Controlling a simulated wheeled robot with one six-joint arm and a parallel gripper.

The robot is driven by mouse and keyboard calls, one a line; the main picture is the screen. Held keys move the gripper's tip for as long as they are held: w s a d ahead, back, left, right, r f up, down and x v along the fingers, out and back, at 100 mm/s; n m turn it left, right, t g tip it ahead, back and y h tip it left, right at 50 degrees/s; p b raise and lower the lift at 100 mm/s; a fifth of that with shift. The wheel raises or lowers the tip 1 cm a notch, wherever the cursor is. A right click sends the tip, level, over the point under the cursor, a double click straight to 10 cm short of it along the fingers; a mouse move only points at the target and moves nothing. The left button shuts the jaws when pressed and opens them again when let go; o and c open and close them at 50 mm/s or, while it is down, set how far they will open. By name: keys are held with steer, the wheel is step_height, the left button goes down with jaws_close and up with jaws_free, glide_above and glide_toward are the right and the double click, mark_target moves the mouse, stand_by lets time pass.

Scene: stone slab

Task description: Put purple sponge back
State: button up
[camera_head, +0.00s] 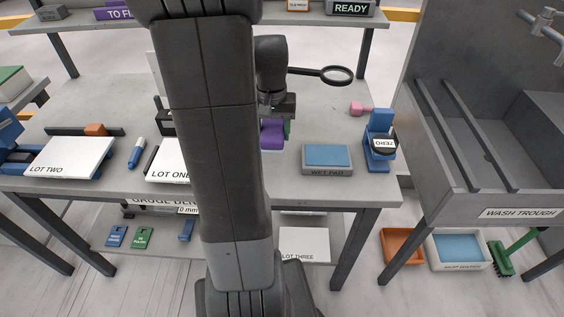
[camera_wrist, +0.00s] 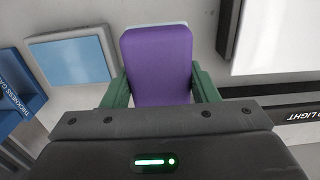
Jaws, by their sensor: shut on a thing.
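The purple sponge (camera_head: 272,136) is in my gripper (camera_head: 276,128) above the stone bench top, just right of my arm in the head view. In the wrist view the purple sponge (camera_wrist: 157,60) sits between the two green fingers of my gripper (camera_wrist: 161,86), which press on its sides. A pale blue-white edge shows behind the sponge's far end; I cannot tell what it belongs to. The sponge's underside is hidden, so I cannot tell whether it touches the bench.
Right of the sponge are the WET PAD tray (camera_head: 328,172), a blue gauge (camera_head: 379,158), a pink piece (camera_head: 358,108) and a magnifier (camera_head: 337,75). The LOT ONE board (camera_head: 168,163) and LOT TWO board (camera_head: 70,157) lie left. The wash trough (camera_head: 510,201) stands at far right.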

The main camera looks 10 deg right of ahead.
mark_target(273, 164)
step_height(273, 164, down, 9)
steer(key=shift+a+f, duration=0.1)
stand_by(0.3)
steer(key=shift+f, duration=0.15)
steer(key=o, duration=1)
step_height(273, 164, up, 12)
steer(key=shift+r, duration=0.15)
